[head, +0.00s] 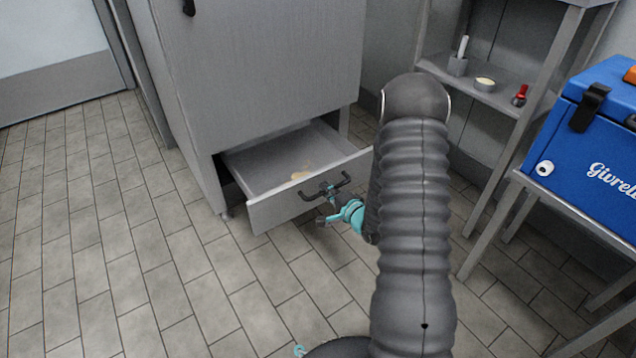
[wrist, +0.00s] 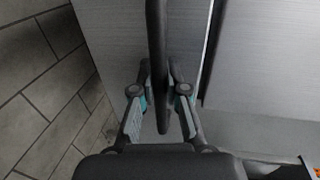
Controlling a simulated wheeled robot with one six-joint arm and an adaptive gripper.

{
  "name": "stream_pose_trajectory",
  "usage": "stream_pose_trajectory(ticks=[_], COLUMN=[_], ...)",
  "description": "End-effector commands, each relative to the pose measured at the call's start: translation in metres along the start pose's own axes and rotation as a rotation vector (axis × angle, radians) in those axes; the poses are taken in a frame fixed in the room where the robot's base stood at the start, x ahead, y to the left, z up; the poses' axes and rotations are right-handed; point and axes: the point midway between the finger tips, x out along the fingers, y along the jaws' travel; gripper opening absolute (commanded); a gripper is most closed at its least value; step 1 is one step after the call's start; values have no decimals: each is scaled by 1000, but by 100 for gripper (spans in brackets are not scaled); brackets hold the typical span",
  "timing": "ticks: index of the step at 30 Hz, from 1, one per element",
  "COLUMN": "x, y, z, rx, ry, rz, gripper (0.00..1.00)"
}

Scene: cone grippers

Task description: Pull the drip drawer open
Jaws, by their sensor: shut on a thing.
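The drip drawer (head: 312,196) at the bottom of the grey cabinet is pulled well out, and its inside shows. A small yellowish patch lies on the drawer floor. The dark bar handle (head: 343,181) is on the drawer front. My gripper (head: 328,196) is at the handle in the head view. In the wrist view, the handle (wrist: 156,50) runs between the two fingers of my gripper (wrist: 160,85), which is shut on it. The fingers' exact contact is partly hidden in the head view.
The grey cabinet (head: 255,75) stands behind the drawer. A metal shelf (head: 470,84) with small items is at the back right. A blue cool box (head: 600,150) sits on a stand at the right. The tiled floor (head: 150,270) left and front of the drawer is clear.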

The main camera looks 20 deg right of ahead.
Motion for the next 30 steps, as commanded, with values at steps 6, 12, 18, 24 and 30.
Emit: stream_pose_trajectory(ticks=[6,12,18,24,30], x=[-6,-6,-5,-5,-14], y=[2,1,1,1,2], z=[1,2,2,2,1], rx=[0,0,-1,-1,0], ry=[-3,-4,-4,-3,-2], rz=[0,0,0,0,2], gripper=[0,0,39,39,39])
